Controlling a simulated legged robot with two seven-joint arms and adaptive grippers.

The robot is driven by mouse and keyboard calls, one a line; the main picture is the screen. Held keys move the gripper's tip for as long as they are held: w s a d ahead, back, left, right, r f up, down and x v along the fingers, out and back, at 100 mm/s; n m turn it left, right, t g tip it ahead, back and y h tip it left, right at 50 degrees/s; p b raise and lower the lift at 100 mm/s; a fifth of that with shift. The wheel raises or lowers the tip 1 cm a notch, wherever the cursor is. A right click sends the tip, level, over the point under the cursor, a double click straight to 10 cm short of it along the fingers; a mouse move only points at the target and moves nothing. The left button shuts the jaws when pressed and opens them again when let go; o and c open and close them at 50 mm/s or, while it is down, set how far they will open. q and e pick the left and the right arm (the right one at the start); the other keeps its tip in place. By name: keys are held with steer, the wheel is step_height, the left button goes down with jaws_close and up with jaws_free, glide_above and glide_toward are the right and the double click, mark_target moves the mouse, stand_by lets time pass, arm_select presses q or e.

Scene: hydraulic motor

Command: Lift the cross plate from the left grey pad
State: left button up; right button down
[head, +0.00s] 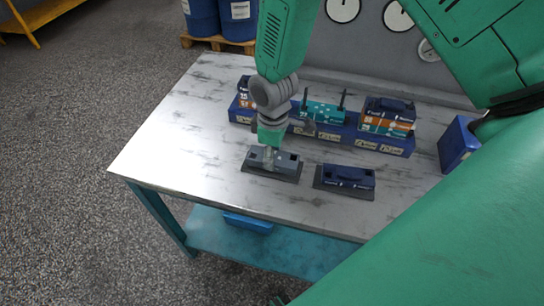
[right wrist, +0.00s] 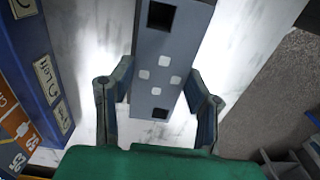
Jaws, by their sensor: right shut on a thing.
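The cross plate (head: 285,161) is a grey-blue block with dark square openings near its ends. It is over the left grey pad (head: 284,178), whose dark edge shows below it. In the right wrist view the plate (right wrist: 158,50) has a cross of pale squares and lies between the two fingers (right wrist: 158,105). I cannot tell whether the plate touches the pad. My left gripper is not in view.
A navy block (head: 346,177) sits on another dark pad (head: 340,190) to the right. Behind is a long blue rack (head: 345,136) with an orange-marked block (head: 388,116) and a teal block (head: 322,112). A blue box (head: 458,143) stands at right. The table's left part is clear.

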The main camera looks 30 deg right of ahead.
steer(key=shift+d+r+p, duration=0.25)
steer(key=shift+r+p, duration=0.2)
steer(key=shift+r, duration=0.45)
steer(key=shift+a+r+p, duration=0.3)
steer(key=shift+r+p, duration=0.35)
steer(key=shift+p, duration=0.05)
steer(key=shift+a+r+p, duration=0.3)
steer(key=shift+r+p, duration=0.35)
steer(key=shift+d+r+p, duration=0.25)
steer(key=shift+r+p, duration=0.3)
steer(key=shift+d+r+p, duration=0.25)
steer(key=shift+r+p, duration=0.3)
step_height(320, 180, up, 5)
steer(key=p, duration=0.4)
steer(key=shift+a+r+p, duration=0.15)
steer(key=shift+p, duration=0.2)
steer(key=shift+a, duration=0.1)
